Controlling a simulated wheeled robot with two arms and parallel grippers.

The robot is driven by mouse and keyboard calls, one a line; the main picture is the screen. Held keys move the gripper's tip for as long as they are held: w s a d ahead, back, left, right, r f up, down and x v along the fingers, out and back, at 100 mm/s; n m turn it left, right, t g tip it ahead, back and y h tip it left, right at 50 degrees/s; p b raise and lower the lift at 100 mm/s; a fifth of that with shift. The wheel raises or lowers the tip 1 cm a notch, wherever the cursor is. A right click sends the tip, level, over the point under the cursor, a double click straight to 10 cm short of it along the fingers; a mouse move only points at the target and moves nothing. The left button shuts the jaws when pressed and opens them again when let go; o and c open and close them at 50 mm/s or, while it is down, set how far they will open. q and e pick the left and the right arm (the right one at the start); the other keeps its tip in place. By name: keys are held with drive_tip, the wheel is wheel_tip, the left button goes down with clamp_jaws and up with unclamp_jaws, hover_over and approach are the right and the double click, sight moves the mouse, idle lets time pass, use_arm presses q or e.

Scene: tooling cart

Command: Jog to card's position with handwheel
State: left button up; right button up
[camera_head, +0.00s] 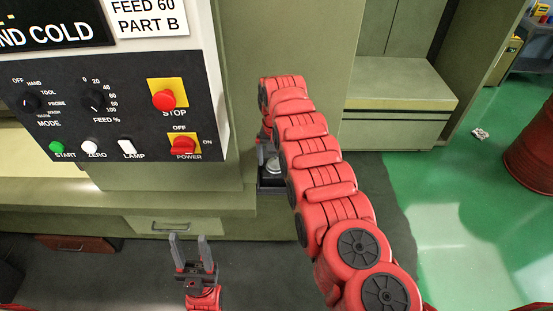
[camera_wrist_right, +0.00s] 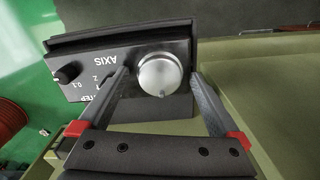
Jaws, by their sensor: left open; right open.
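The handwheel (camera_wrist_right: 160,74) is a round silver knob on a dark pendant box (camera_wrist_right: 185,45) in the right wrist view. A small notch shows at its lower rim. The fingers of my right gripper (camera_wrist_right: 160,80) are open, one on each side of the handwheel; I cannot tell whether they touch it. In the head view my right arm partly hides the handwheel (camera_head: 272,164) and most of that gripper. A white card (camera_head: 148,16) reading "FEED 60 PART B" is at the top, its upper part cut off. My left gripper (camera_head: 188,240) is open and empty at the lower left.
The pendant also carries a black knob (camera_wrist_right: 66,74) near "0.1" and an "AXIS" label. The control panel (camera_head: 60,118) has mode and feed knobs, buttons, a red stop button (camera_head: 164,99) and a power switch (camera_head: 184,146). Green floor is open at right, beside a red drum (camera_head: 532,150).

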drive_tip(key=shift+c, duration=1.3)
drive_tip(key=c, duration=1.1)
drive_tip(key=shift+n, duration=0.4)
